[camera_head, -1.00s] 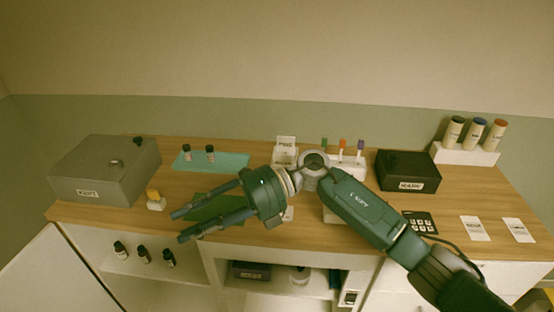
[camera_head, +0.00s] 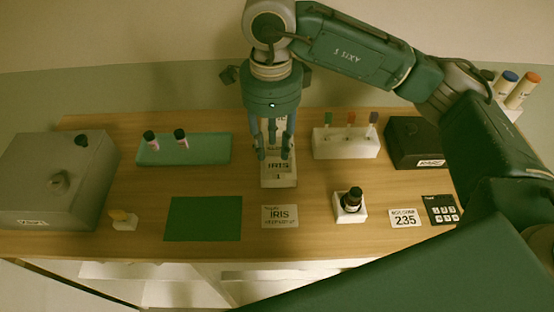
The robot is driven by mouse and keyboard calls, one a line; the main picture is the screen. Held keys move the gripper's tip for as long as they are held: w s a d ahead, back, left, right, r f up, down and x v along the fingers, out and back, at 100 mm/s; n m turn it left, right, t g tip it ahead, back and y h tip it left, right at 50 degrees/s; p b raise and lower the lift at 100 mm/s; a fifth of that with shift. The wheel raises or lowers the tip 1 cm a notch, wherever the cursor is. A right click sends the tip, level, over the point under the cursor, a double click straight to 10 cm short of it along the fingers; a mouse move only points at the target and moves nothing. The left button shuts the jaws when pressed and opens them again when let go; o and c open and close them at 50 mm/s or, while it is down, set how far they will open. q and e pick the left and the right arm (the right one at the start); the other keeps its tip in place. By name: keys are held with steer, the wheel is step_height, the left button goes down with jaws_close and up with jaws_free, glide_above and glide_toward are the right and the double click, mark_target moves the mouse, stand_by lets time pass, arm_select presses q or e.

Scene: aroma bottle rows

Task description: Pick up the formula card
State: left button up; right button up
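My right gripper (camera_head: 273,153) points straight down over a small white holder (camera_head: 278,182) marked IRIS at the back middle of the table. Its fingers are apart, and a pale card (camera_head: 276,133) partly shows between and behind them. I cannot tell whether they touch the card. Another white card (camera_head: 280,216), printed IRIS with smaller lines, lies flat in front of the holder, to the right of a dark green mat (camera_head: 203,218). I cannot tell which card is the formula card. My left gripper is not in view.
A white rack (camera_head: 346,145) with colour-topped sticks stands right of the holder. A dark bottle (camera_head: 352,198) sits in a white block. Further right are a 235 card (camera_head: 405,218) and a black keypad card (camera_head: 441,209). A teal tray (camera_head: 184,149) and a grey box (camera_head: 57,177) are left.

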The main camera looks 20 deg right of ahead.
mark_target(279, 163)
steer(key=shift+s+d+f, duration=0.1)
steer(key=shift+f, duration=0.65)
steer(key=f+p, duration=0.2)
steer(key=d+f+p, duration=0.1)
steer(key=f, duration=0.1)
steer(key=shift+s+f, duration=0.1)
steer(key=shift+s, duration=0.15)
steer(key=shift+f, duration=0.5)
steer(key=shift+w, duration=0.1)
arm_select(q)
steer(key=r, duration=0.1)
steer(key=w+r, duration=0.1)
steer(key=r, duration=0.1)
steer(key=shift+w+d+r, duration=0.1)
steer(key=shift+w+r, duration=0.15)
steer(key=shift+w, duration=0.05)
arm_select(e)
jaws_close()
